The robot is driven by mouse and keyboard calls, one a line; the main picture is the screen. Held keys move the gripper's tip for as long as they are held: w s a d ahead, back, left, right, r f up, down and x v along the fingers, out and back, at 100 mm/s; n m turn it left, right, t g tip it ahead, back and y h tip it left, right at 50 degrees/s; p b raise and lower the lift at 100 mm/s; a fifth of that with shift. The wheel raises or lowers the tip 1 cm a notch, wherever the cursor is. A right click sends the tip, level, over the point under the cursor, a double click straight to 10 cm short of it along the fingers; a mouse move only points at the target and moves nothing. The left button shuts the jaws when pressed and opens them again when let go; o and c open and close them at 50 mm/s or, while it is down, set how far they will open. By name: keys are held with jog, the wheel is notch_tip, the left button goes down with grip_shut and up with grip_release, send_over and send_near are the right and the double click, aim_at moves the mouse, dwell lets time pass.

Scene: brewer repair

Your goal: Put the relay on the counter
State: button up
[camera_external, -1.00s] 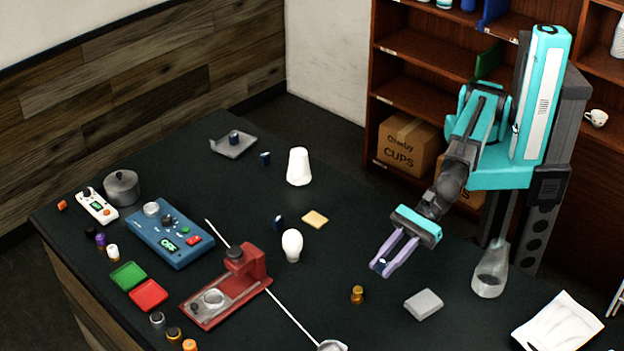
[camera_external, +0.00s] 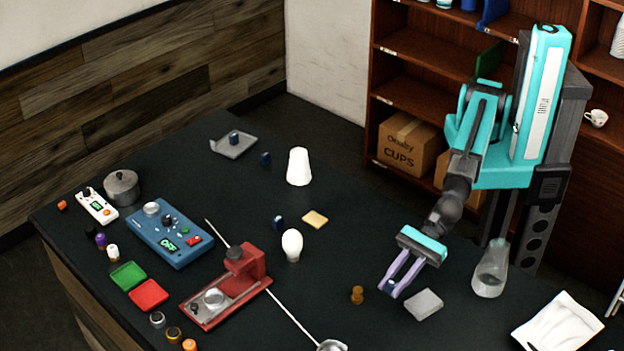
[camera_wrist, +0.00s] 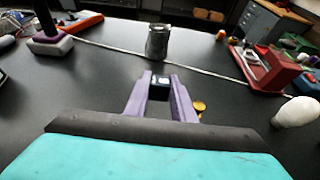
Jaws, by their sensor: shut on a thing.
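My gripper (camera_external: 390,290) is shut on a small dark block with a pale face, which I take to be the relay (camera_wrist: 160,81). The block sits between the lilac fingertips in the wrist view. In the external view the fingers are low over the black counter (camera_external: 345,260), between an amber knob and a grey block. I cannot tell whether the held block touches the counter. Similar dark blue pieces stand on the counter, one near the white cup (camera_external: 265,158) and one near the bulb (camera_external: 278,222). Another sits on a grey tray (camera_external: 222,150).
The amber knob (camera_external: 357,294) is left of my fingers, the grey block (camera_external: 424,304) right. A glass flask (camera_external: 490,270) stands further right. A white bulb (camera_external: 292,245), red machine (camera_external: 215,300) and blue panel (camera_external: 168,235) lie left. A metal canister (camera_wrist: 157,42) stands ahead in the wrist view.

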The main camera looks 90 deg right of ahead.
aim_at(392, 314)
jog(key=shift+f, duration=0.1)
jog(key=shift+f, duration=1.9)
jog(key=shift+f, duration=2)
jog(key=shift+f, duration=0.1)
jog(key=o, duration=1)
